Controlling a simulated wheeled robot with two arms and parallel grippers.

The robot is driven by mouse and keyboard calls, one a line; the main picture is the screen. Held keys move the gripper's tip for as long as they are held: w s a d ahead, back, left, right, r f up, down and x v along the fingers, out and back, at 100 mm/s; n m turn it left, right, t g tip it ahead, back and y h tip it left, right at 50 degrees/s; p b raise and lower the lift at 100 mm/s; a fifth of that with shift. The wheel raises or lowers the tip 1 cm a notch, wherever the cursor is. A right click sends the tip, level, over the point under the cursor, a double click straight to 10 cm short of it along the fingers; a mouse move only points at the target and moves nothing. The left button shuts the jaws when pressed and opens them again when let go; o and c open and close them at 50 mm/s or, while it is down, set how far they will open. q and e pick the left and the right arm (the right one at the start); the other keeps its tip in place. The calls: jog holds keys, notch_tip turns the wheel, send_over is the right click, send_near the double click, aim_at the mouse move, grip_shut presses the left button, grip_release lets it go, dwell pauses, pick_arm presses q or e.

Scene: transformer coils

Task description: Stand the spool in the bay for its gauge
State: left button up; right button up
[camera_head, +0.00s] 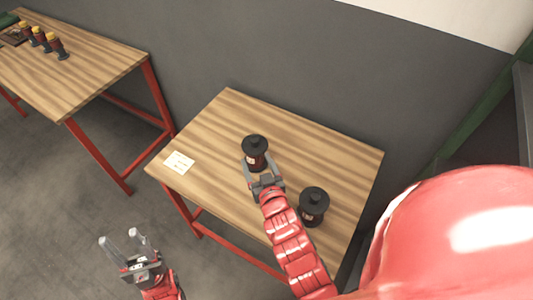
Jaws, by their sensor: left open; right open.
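A black spool (255,147) with a reddish winding and a pale label stands upright on the nearer wooden table. A second, similar black spool (313,201) stands on the same table, closer to me and to the right. My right gripper (257,165) is open at the first spool, with its fingers low at the spool's sides. I cannot tell whether they touch it. My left gripper (126,241) is open and empty, over the floor left of the table. I cannot make out any gauge marking or marked bay.
A white card (179,162) lies at the left of the nearer table (225,115). A second table (75,80) at the upper left bears several yellow-topped dark items (42,38) and a dark tray-like thing (14,38). A grey wall stands behind. The nearer table's far part is clear.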

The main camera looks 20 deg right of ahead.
jog(key=d+f, duration=0.1)
jog(key=g+h+b, duration=0.1)
jog(key=b, duration=0.9)
send_near(253, 137)
jog(key=shift+w+d+f+m, duration=0.25)
jog(key=shift+w+f+m, duration=0.15)
jog(key=shift+w+f, duration=0.75)
jog(key=x, duration=0.1)
jog(key=p+x, duration=0.1)
jog(key=x, duration=0.1)
jog(key=shift+w+r, duration=0.25)
jog(key=shift+w, duration=0.15)
jog(key=shift+p+x, duration=1.35)
jog(key=shift+x, duration=1.35)
jog(key=shift+w+d+f, duration=0.1)
jog(key=shift+w, duration=0.15)
jog(key=shift+s, duration=0.1)
jog(key=c, duration=1.1)
grip_shut()
jog(key=shift+f, duration=0.2)
